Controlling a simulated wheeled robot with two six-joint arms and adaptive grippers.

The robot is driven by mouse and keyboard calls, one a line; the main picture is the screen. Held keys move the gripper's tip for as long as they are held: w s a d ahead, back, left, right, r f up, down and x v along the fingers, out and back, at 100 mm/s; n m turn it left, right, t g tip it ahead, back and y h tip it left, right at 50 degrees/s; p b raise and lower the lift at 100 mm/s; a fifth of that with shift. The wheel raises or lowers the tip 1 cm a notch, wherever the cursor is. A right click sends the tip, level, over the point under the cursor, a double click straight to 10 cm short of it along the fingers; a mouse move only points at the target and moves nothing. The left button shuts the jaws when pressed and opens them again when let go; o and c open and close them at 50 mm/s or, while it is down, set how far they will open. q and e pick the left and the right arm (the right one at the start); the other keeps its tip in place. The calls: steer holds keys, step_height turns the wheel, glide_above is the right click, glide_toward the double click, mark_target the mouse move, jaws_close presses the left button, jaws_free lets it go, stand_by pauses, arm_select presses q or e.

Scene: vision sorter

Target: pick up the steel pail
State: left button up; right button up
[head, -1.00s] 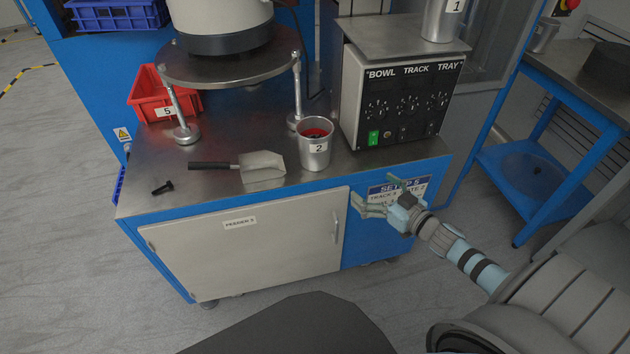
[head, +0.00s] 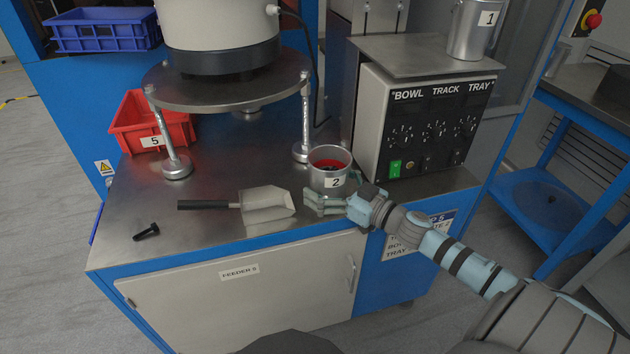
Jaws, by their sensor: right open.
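A steel pail (head: 319,179) with a label reading 2 stands upright on the steel bench top, with something red and dark inside. My right gripper (head: 311,203) is open and empty at the near side of this pail, with its fingers pointing left. It overlaps the pail's lower front in the picture and hides its base; I cannot tell whether they touch. A second steel pail (head: 466,32), labelled 1, stands on top of the control box at the upper right. My left gripper is not in view.
A scoop (head: 266,198) and a black bolt (head: 146,232) lie on the bench (head: 205,238) left of the gripper. A control box (head: 372,115) stands right of pail 2, and a round platform's leg (head: 303,120) behind it. A red bin (head: 135,128) is at the left.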

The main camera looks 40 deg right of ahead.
steer(key=shift+s+r, duration=0.2)
steer(key=shift+s, duration=0.05)
steer(key=shift+s+d+r, duration=0.1)
steer(key=shift+s, duration=0.05)
steer(key=c, duration=2.1)
